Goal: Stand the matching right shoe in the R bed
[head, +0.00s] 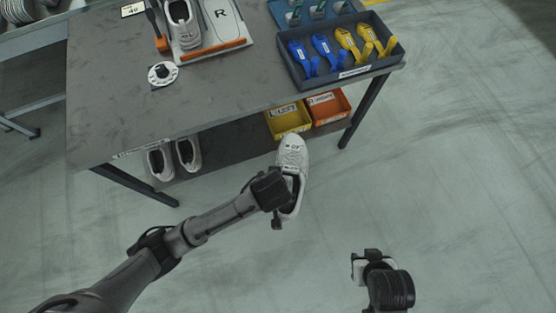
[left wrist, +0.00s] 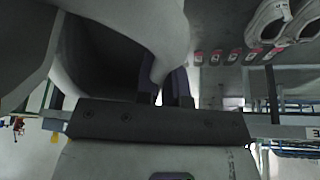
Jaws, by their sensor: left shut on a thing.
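A white shoe (head: 292,152) hangs over the floor in front of the table. My left gripper (head: 277,194) is shut on it; the toe points toward the table. In the left wrist view the held shoe (left wrist: 135,25) fills the upper left, between the fingers (left wrist: 165,88). The R bed (head: 222,18) is an empty pad marked R on a white board with an orange front strip, on the table. Another white shoe (head: 183,28) stands in the bed to its left. My right gripper (head: 370,262) is over open floor, apart from everything; its jaw gap is unclear.
A grey tray (head: 357,70) with blue and yellow tools sits at the table's right. A white dial (head: 163,74) lies left, below the board. The table's front-middle (head: 225,95) is bare.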

